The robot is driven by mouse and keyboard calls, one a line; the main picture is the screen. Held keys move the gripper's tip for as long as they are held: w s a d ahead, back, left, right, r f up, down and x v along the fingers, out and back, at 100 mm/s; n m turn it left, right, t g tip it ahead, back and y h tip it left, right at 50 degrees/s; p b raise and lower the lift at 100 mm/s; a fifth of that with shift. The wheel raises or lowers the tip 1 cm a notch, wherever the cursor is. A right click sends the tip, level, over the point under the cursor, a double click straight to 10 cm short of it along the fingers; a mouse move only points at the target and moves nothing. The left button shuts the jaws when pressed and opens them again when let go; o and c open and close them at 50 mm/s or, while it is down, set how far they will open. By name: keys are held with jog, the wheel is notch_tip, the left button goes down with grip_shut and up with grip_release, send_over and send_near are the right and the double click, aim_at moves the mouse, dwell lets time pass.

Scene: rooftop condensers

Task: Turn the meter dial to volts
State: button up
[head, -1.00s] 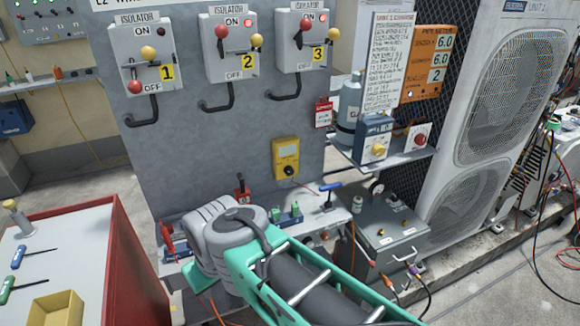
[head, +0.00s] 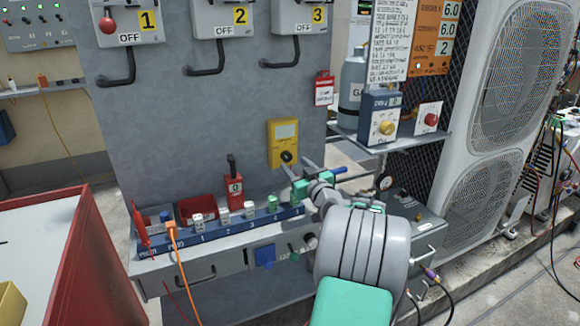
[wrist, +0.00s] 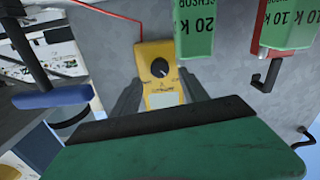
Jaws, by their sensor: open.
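The yellow meter (head: 284,133) is on the grey panel above the bench, with a pale display at its top and a dark round dial (head: 287,156) below. In the wrist view the meter (wrist: 160,88) appears upside down, its dial (wrist: 160,68) above the display. A light mark shows on the dial, but I cannot read its setting. My gripper (head: 299,166) is just in front of the meter's lower right. In the wrist view its dark fingers are apart, one on each side of the meter, with nothing held between them. I cannot tell if they touch it.
A red block marked 0 (head: 234,188) stands left of the meter. A blue numbered rack (head: 215,232) with plugs lies below it on the bench. A shelf with a blue box (head: 379,118) is to the right. A red cabinet (head: 85,270) stands at front left.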

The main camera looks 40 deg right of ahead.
aim_at(288, 158)
jog(key=x, duration=0.4)
jog(key=shift+w+d, duration=0.15)
jog(key=shift+w, duration=0.2)
jog(key=shift+c, duration=0.4)
grip_shut()
